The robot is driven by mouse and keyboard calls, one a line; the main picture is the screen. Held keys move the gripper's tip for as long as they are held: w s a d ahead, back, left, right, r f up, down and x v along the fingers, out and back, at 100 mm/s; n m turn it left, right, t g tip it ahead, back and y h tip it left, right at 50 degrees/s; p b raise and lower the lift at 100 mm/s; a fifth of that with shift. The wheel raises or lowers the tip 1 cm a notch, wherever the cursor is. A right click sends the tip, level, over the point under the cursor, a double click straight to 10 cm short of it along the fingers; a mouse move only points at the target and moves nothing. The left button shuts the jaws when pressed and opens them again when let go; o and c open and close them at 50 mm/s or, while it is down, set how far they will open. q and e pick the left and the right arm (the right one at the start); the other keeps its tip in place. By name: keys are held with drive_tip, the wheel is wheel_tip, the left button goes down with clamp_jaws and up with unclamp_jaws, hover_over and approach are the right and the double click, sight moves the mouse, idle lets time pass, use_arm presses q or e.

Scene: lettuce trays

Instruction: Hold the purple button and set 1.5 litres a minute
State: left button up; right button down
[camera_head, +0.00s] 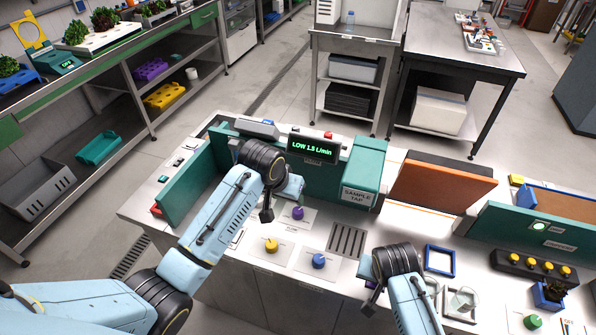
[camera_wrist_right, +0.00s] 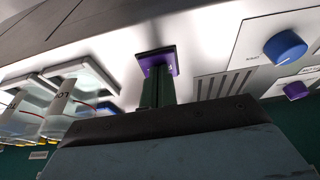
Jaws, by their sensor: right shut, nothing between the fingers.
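In the right wrist view a small purple square button (camera_wrist_right: 157,60) with a dark edge sits on the pale bench top. My right gripper (camera_wrist_right: 156,75) is shut and empty, its fingertips at the button and seemingly touching it. A dark display (camera_head: 312,148) reads "LOW 1.5 L/min" in green. A purple knob (camera_head: 298,213) stands on a pale plate below it, with a yellow knob (camera_head: 271,245) and a blue knob (camera_head: 319,261) nearer. My left gripper (camera_head: 293,190) is just behind the purple knob; its fingertips are hidden.
A slotted drain (camera_head: 346,241) lies right of the knobs. A green box labelled "SAMPLE TAP" (camera_head: 359,194) and an orange-brown panel (camera_head: 443,187) stand behind. A blue frame (camera_head: 440,261) lies right of my right arm, with yellow knobs (camera_head: 530,264) further right.

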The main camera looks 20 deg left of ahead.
drive_tip(key=shift+s+f, duration=0.15)
drive_tip(key=shift+f, duration=0.05)
idle(0.6)
wheel_tip(320, 180, up, 6)
drive_tip(key=p, duration=0.6)
drive_tip(key=shift+f, duration=0.25)
drive_tip(key=shift+w+f, duration=0.1)
drive_tip(key=shift+w, duration=0.1)
